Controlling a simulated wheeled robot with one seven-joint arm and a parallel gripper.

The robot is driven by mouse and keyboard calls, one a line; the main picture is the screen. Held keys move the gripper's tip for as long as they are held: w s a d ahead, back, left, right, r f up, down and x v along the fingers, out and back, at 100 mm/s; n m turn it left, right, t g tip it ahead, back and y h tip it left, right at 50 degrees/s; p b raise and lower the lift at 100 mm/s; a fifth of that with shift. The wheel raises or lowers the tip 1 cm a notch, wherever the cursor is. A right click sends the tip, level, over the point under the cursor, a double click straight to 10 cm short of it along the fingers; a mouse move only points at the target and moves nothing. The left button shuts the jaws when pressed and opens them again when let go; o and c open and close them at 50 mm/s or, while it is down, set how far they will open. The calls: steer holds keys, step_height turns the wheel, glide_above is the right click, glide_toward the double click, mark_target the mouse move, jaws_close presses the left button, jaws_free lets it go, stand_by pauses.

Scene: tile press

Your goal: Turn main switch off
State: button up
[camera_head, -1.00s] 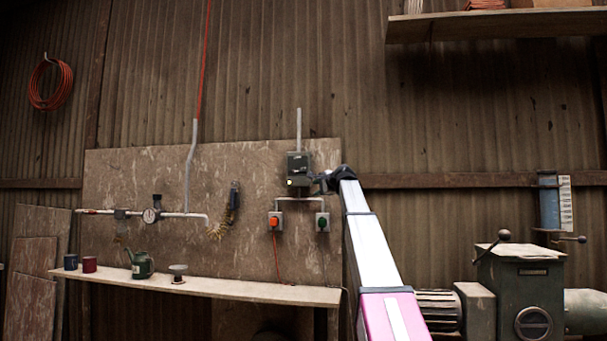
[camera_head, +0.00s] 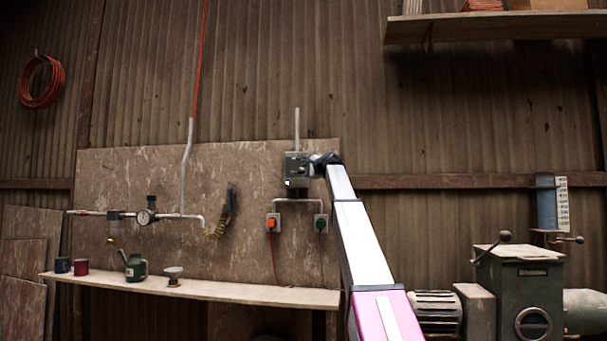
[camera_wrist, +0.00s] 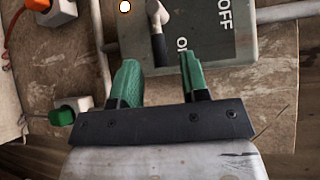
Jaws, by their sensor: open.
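The main switch is a grey-green box (camera_head: 298,168) on the wall board. The wrist view shows its face (camera_wrist: 268,50) with white OFF and partly covered ON lettering. Its lever (camera_wrist: 157,28) has a pale knob and a dark shaft. My gripper (camera_head: 316,162) is at the right side of the box in the head view. In the wrist view my gripper (camera_wrist: 158,75) has two green fingers spread apart, with the lower end of the lever shaft in line with the gap. I cannot tell whether they touch it. A small lamp (camera_wrist: 125,6) beside the lever looks lit.
Below the box are a red-button station (camera_head: 273,223) and a green-button station (camera_head: 321,223), joined by conduit. A shelf (camera_head: 230,290) with cups and an oil can runs below. A gauge pipe (camera_head: 170,215) is at left; a green machine (camera_head: 530,280) stands at right.

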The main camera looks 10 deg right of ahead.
mark_target(299, 173)
steer(key=shift+x, duration=1.25)
jaws_close()
